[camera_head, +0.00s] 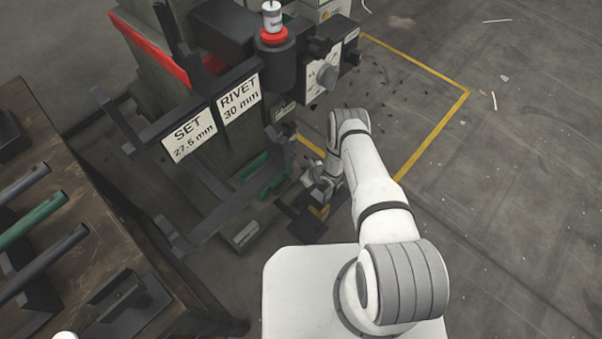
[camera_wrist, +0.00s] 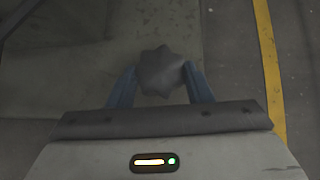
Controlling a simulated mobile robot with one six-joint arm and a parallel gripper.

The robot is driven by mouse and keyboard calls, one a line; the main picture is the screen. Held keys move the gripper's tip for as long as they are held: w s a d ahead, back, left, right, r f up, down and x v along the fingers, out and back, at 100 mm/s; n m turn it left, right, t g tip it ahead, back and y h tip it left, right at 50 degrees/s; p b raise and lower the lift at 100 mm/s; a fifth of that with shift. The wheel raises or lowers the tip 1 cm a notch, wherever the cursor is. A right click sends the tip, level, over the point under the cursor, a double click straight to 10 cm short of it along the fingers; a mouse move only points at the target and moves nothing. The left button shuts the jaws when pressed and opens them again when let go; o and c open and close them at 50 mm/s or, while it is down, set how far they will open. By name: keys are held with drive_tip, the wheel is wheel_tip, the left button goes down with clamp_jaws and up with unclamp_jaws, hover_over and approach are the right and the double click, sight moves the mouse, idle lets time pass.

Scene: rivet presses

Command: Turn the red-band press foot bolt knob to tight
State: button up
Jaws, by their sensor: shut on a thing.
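The red-band press (camera_head: 165,62) stands at the upper middle of the head view, with a red stripe along its side. In the wrist view a dark grey lobed knob (camera_wrist: 161,71) sits between the two blue fingers of my gripper (camera_wrist: 161,88). My gripper is shut on this knob, with a finger on each side. In the head view my gripper (camera_head: 318,186) is low at the press foot, and the knob there is hidden behind my arm and wrist. The knob's tight or loose marking does not show.
A wooden bench (camera_head: 60,160) with dark and green bars stands at the left. Signs (camera_head: 239,98) reading SET 27.5 mm and RIVET 30 mm hang on the press. A yellow floor line (camera_head: 430,133) runs at the right. The floor beyond it is mostly clear, with small scraps.

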drive_tip(key=c, duration=0.4)
drive_tip(key=shift+o, duration=0.2)
drive_tip(key=shift+s+a+r+m+t+h+p, duration=0.1)
drive_tip(key=shift+s+a+m+t+h+p, duration=0.1)
drive_tip(key=shift+m+t+h+p, duration=0.45)
drive_tip(key=shift+a+m+t+h, duration=0.1)
drive_tip(key=shift+m+t+h, duration=0.5)
drive_tip(key=shift+m, duration=1.05)
drive_tip(key=o, duration=1)
